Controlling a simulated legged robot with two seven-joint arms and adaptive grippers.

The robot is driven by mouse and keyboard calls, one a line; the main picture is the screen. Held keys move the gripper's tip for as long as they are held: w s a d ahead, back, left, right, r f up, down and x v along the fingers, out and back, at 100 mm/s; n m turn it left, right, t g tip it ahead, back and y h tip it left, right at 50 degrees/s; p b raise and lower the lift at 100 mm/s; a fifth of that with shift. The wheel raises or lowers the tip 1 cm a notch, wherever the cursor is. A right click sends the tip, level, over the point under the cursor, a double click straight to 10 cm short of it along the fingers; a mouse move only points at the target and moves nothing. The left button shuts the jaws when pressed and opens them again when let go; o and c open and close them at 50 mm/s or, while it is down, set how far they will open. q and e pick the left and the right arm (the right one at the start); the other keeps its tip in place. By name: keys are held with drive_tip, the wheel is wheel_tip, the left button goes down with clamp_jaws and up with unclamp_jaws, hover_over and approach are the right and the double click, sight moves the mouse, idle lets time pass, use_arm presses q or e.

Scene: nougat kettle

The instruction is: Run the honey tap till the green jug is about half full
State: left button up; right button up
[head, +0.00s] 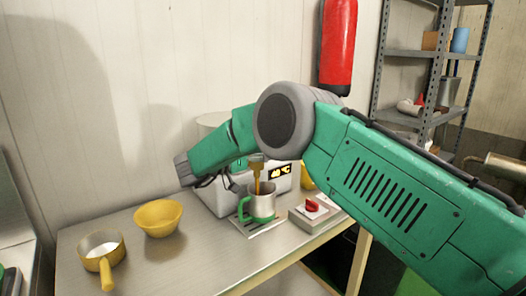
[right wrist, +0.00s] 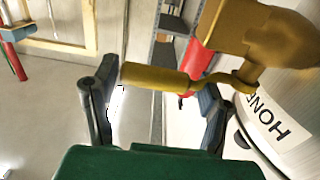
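The green jug (head: 262,206), grey metal with a green handle and base, stands upright under the honey tap (head: 257,160). An amber honey stream (head: 257,185) runs from the tap into it. The honey level inside cannot be seen. In the right wrist view the tap's brass lever (right wrist: 155,78) lies across the space between the fingers of my right gripper (right wrist: 158,95). Those fingers are apart, one near the lever's free end; contact is unclear. The white honey kettle (right wrist: 285,135) is at the right. In the head view my arm partly covers the kettle. My left gripper is out of view.
A yellow bowl (head: 158,218) and a yellow-handled pan (head: 103,246) sit on the steel table (head: 195,262), left of the jug. A box with a red knob (head: 312,206) stands close to the jug's right. A red cylinder (head: 338,45) hangs on the wall.

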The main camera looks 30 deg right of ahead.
drive_tip(key=a, duration=1.2)
drive_tip(key=shift+s, duration=0.4)
drive_tip(key=shift+f, duration=0.1)
idle(6.3)
